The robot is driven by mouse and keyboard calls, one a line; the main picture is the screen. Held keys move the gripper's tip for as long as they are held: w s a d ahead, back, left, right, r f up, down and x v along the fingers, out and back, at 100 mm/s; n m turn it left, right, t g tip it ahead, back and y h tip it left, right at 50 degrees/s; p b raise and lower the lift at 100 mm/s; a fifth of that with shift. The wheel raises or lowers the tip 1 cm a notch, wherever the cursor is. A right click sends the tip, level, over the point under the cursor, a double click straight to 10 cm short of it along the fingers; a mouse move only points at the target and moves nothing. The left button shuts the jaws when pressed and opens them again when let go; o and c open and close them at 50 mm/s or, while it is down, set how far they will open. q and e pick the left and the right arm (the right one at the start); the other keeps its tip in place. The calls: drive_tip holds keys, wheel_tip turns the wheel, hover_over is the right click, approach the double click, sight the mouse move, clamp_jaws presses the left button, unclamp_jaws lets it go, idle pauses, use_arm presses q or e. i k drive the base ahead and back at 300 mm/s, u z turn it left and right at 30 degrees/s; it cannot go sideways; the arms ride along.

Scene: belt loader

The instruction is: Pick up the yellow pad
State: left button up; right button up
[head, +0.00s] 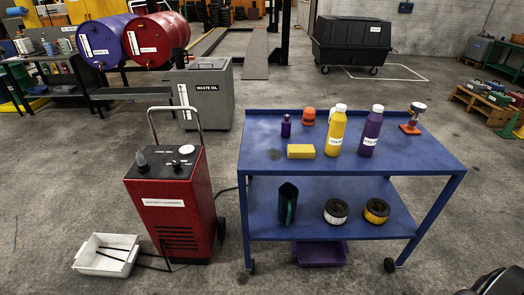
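The yellow pad (301,152) is a small yellow block lying flat on the top shelf of the blue cart (425,153), near its front edge and left of centre. Nothing covers it. A yellow bottle with a white cap (336,133) stands just to its right, and a small purple bottle (286,127) stands behind it to the left. Neither of my grippers can be made out in the head view. A dark shape cut off at the lower right corner is too partial to identify.
A purple bottle (371,134), an orange item (308,116) and a red-based item (411,122) also stand on the top. The lower shelf holds a green jug (288,203) and two round filters.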

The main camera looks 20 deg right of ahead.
sight(294, 151)
drive_tip(key=u, duration=0.1)
drive_tip(key=i, duration=1.9)
drive_tip(key=z, duration=1.55)
